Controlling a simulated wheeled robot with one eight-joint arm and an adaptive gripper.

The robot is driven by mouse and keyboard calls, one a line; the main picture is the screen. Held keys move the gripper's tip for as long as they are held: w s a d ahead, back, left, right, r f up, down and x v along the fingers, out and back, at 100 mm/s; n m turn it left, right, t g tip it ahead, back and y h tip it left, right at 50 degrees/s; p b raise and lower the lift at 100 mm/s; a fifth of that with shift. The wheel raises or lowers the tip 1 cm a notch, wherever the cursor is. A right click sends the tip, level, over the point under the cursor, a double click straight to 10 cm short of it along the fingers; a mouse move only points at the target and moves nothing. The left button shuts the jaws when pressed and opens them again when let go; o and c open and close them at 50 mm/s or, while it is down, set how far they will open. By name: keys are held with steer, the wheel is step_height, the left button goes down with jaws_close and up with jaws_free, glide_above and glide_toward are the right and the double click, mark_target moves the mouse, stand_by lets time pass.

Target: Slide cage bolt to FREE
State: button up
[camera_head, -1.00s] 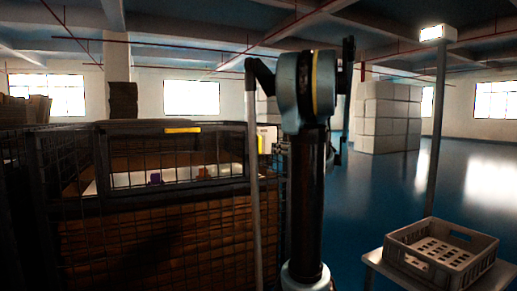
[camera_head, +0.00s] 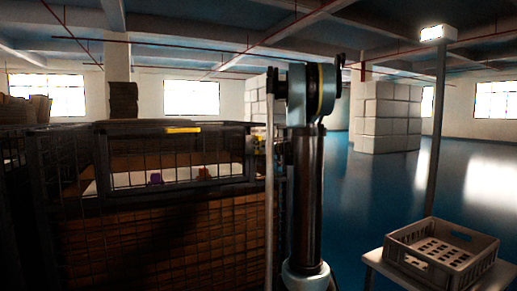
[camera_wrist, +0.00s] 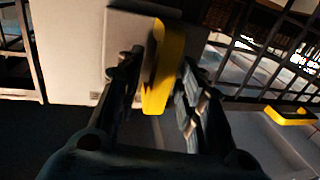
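The yellow bolt handle (camera_wrist: 160,70) stands between the two fingers of my gripper (camera_wrist: 157,82) in the wrist view. The fingers are apart, one on each side of the handle; I cannot tell whether either touches it. A pale plate (camera_wrist: 130,30) lies behind the handle. In the head view, the dark wire cage (camera_head: 160,225) stands at the left, and a small yellow part (camera_head: 257,141) shows at its upper right corner, partly hidden by my arm. My gripper cannot be made out in the head view. No FREE mark is readable.
A yellow strip (camera_head: 183,130) sits on the cage's top bar and also shows in the wrist view (camera_wrist: 290,116). Small purple and orange-brown items are inside the cage. A grey crate (camera_head: 440,252) rests on a table at right. Open blue floor lies beyond.

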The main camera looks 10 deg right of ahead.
steer(key=shift+w+a, duration=0.15)
steer(key=shift+w, duration=0.1)
jaws_close()
steer(key=shift+w+d, duration=0.3)
steer(key=shift+d, duration=0.65)
steer(key=shift+w+d, duration=0.3)
steer(key=shift+d, duration=0.65)
steer(key=shift+w+d, duration=0.3)
steer(key=shift+d, duration=0.65)
jaws_free()
steer(key=v, duration=1.2)
